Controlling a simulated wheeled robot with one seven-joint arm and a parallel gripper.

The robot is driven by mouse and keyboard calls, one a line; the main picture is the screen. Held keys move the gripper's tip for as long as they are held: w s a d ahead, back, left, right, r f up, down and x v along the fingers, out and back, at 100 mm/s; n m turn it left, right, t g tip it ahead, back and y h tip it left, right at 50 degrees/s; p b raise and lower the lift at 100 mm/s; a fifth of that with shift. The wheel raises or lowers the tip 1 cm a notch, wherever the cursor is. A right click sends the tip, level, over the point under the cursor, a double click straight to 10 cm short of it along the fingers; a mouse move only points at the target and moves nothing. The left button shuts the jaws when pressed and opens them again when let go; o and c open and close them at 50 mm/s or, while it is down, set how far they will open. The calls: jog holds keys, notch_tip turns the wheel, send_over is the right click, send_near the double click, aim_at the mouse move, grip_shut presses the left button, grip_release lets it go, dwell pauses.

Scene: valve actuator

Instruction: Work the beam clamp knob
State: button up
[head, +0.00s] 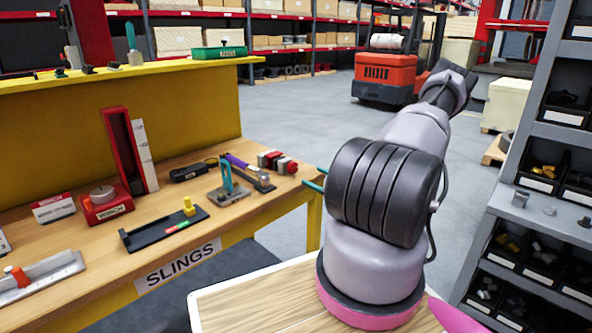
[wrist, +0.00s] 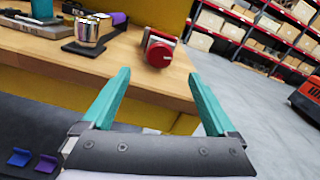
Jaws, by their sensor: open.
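A red and grey clamp-like fixture (head: 278,162), which I take to be the beam clamp, stands at the right end of the wooden bench. In the wrist view its round red knob (wrist: 159,55) faces the camera, with a dark and pale body behind it. My gripper (wrist: 160,75) is open and empty. Its two teal fingers appear to either side of the knob, which is ahead of the tips and not between them. In the head view only parts of the fingers (head: 316,180) show beside the bench end; my arm hides the rest.
A metal fixture with a teal lever (head: 228,185) and a purple-handled tool (head: 240,162) are left of the clamp. A black tray (head: 150,235) lies nearer. A yellow panel (head: 120,115) backs the bench.

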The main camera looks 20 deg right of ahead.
aim_at(294, 168)
jog(key=x, duration=1)
jog(key=shift+w+a, duration=0.1)
jog(key=shift+w, duration=0.2)
jog(key=c, duration=1.4)
